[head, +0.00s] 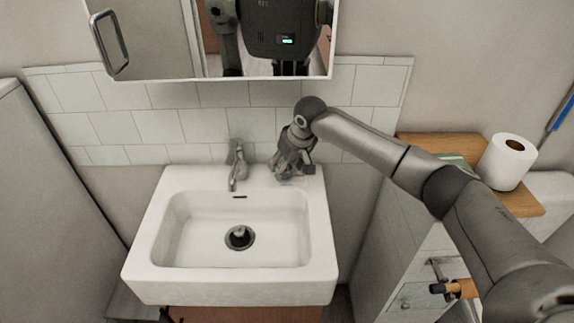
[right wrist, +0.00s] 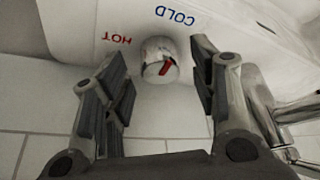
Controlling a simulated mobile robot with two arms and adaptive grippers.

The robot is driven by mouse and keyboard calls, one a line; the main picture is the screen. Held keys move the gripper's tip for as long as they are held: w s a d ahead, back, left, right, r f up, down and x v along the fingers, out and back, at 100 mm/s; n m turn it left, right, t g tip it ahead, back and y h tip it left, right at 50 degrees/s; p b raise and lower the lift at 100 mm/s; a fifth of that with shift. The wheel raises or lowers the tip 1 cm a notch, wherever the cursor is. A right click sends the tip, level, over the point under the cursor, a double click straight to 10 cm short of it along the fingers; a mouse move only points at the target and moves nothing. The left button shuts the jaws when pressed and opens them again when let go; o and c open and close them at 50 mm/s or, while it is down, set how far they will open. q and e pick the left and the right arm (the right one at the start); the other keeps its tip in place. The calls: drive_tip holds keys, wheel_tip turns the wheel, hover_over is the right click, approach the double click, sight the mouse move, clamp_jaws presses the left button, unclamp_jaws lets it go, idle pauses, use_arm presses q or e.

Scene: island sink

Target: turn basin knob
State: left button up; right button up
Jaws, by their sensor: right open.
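The basin (head: 150,285) is white and set against the tiled wall, with a grey metal faucet (head: 237,165) at its back. My right gripper (head: 287,170) is over the basin's back right corner, right of the faucet. In the right wrist view the basin knob (right wrist: 158,60) is a round metal piece with a red mark, between the "HOT" and "COLD" lettering. The fingers of the right gripper (right wrist: 160,72) are open, one on each side of the knob, with visible gaps. In the head view the gripper hides the knob. My left gripper is not in view.
A mirror cabinet (head: 155,40) with a handle hangs above the basin. At the right, a wooden shelf top (head: 430,143) carries a white paper roll (head: 507,161). A grey panel (head: 45,190) stands at the left. The faucet body (right wrist: 262,95) is close beside the right finger in the wrist view.

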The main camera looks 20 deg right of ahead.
drive_tip(key=shift+f, duration=0.3)
drive_tip(key=c, duration=1)
drive_tip(key=shift+r+n+y+p, duration=0.15)
drive_tip(key=shift+n+y+p, duration=0.25)
drive_tip(key=shift+n+p, duration=0.7)
drive_tip(key=shift+w+n+g+p, duration=0.1)
drive_tip(key=shift+n+g+p, duration=0.25)
drive_tip(key=shift+n, duration=0.35)
drive_tip(key=shift+d+n+g+y, duration=0.1)
drive_tip(key=shift+n+g+y, duration=0.15)
drive_tip(key=shift+n+y, duration=0.65)
drive_tip(key=shift+w+n+g+b, duration=0.1)
drive_tip(key=shift+n+g+b, duration=0.5)
drive_tip(key=shift+n, duration=1.1)
drive_tip(key=shift+d, duration=0.1)
